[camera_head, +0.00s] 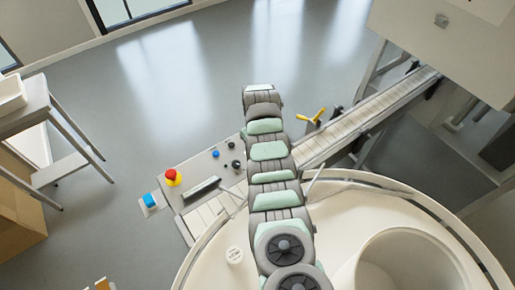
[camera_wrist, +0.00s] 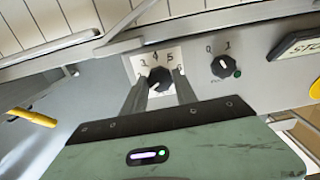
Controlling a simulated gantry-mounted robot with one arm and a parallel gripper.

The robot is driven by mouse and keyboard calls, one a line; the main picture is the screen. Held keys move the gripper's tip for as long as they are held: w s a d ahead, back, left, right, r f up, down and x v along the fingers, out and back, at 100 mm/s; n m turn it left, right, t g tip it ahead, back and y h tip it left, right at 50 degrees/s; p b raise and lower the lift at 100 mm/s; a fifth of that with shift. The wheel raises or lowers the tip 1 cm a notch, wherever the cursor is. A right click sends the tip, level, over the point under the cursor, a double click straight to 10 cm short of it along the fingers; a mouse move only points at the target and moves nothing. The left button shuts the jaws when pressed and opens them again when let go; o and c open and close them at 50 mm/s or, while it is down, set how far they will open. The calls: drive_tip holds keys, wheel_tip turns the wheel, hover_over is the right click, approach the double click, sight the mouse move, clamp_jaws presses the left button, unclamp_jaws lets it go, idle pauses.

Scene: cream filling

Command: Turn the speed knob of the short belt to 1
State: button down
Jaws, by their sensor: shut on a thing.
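In the wrist view a black speed knob (camera_wrist: 159,79) sits on a white dial plate (camera_wrist: 172,56) with numbers around it. A pale mark shows on the knob, but I cannot read its setting surely. My gripper (camera_wrist: 160,88) has its two grey fingers on either side of this knob, closed on it. A second black knob (camera_wrist: 225,67), marked 0 and 1, sits to the right with a small green light below it. In the head view my arm covers the gripper. The conveyor belt (camera_head: 345,127) runs behind the arm there.
The control panel (camera_head: 205,168) carries small knobs, with a red emergency button (camera_head: 171,175) and a blue button (camera_head: 150,200) at its left. A large round white table (camera_head: 345,215) with a bowl (camera_head: 400,262) lies at the front. A yellow handle (camera_wrist: 33,117) shows at wrist-view left.

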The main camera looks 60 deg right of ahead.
drive_tip(key=c, duration=1)
unclamp_jaws()
drive_tip(key=shift+o, duration=0.2)
wheel_tip(320, 180, up, 11)
drive_tip(key=shift+b, duration=0.3)
